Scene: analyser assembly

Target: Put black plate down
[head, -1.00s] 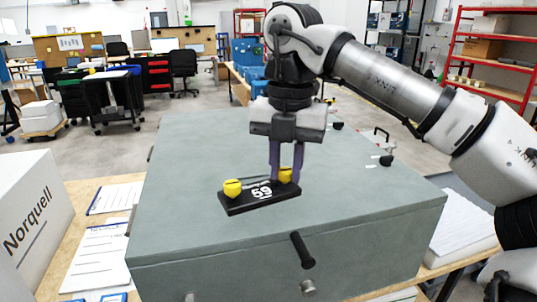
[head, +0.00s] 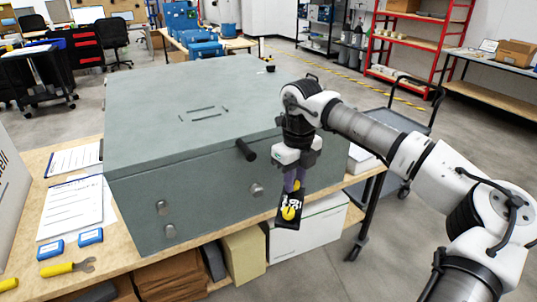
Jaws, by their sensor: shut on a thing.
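My gripper (head: 294,180) is shut on the black plate (head: 286,223) and holds it in the air at the front right corner of the grey analyser box. The plate is tilted, with its white number and yellow knobs facing me; the fingers grip it by its upper knob. The grey analyser box (head: 160,90) stands on the wooden table (head: 80,258).
Papers (head: 72,207), small blue boxes (head: 90,237) and a yellow-handled tool (head: 66,268) lie on the table at left. A black handle (head: 245,150) sticks out of the analyser's front. A white box (head: 310,228) stands under the table. A cart (head: 400,118) stands behind my arm.

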